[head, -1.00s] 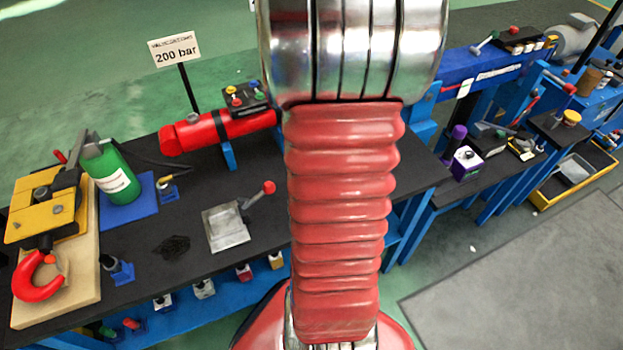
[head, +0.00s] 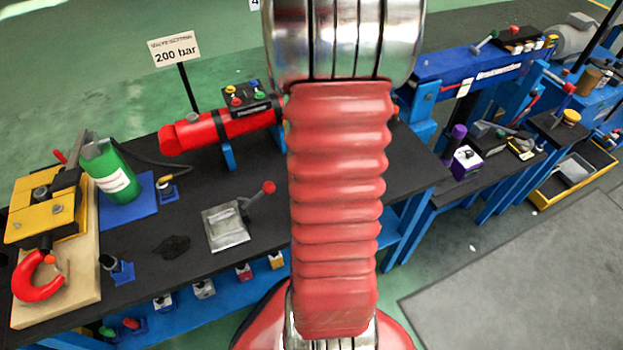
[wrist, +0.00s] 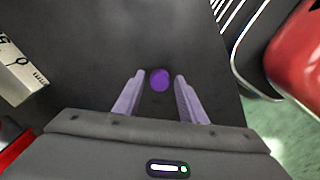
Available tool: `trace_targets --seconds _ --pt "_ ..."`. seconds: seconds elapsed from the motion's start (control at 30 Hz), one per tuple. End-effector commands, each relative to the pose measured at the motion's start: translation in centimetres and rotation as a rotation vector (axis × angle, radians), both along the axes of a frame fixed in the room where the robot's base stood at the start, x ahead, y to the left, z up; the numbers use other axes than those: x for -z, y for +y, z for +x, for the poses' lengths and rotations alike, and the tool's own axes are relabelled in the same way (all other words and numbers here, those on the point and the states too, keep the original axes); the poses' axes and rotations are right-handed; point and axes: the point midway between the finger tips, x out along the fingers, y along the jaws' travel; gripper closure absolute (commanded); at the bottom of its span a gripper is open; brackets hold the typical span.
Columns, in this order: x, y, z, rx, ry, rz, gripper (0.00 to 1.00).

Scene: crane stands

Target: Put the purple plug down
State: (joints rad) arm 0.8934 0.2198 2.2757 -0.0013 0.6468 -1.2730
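In the wrist view my gripper (wrist: 159,76) has its two pale purple fingers apart. A round purple plug (wrist: 160,79), seen end-on from above, shows between the fingertips with a dark gap on each side. It appears to stand on or just above the dark bench top (wrist: 95,55); its exact height is unclear. In the head view my red arm hides the gripper and this plug. An upright purple cylinder (head: 458,132) stands by a purple box (head: 467,158) on the right bench in the head view.
A red cylinder (head: 238,126) lies on the left bench (head: 140,255) behind a metal plate (head: 226,227) with a red-knobbed lever. A green bottle (head: 109,172) and red hook (head: 38,280) are at left. Dark bench top surrounds the plug in the wrist view.

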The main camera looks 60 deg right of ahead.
Motion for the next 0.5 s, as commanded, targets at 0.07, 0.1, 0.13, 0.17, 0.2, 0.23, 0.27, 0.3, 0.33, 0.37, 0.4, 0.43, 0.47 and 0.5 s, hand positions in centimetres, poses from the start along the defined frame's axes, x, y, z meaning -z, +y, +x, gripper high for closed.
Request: trace_targets --seconds 0.07,0.1,0.13,0.17,0.2,0.23,0.27,0.3,0.33,0.37,0.4,0.43,0.47,0.5 --pt "-0.01 0.0 0.01 0.0 0.0 0.0 0.57" --pt "-0.01 0.0 0.01 0.0 0.0 0.0 0.57" --pt "-0.01 0.01 0.02 0.0 0.0 0.0 0.57" --pt "-0.01 0.01 0.02 0.0 0.0 0.0 0.57" --pt "-0.02 0.01 0.02 0.0 0.0 0.0 0.57" --pt "-0.02 0.01 0.02 0.0 0.0 0.0 0.57" --pt "-0.02 0.01 0.02 -0.001 0.0 0.0 0.57" --pt "-0.06 0.0 0.03 -0.001 0.0 -0.001 0.57" --pt "-0.11 0.0 0.03 -0.001 0.0 -0.001 0.57" --pt "-0.18 -0.01 0.04 -0.001 0.0 -0.001 0.57" --pt "-0.33 -0.02 0.05 -0.001 -0.002 -0.001 0.57" --pt "-0.49 -0.03 0.06 -0.001 -0.002 -0.001 0.57" --pt "-0.69 -0.05 0.07 -0.001 -0.002 -0.002 0.57" --pt "-1.01 -0.06 0.08 -0.001 -0.002 -0.002 0.57"
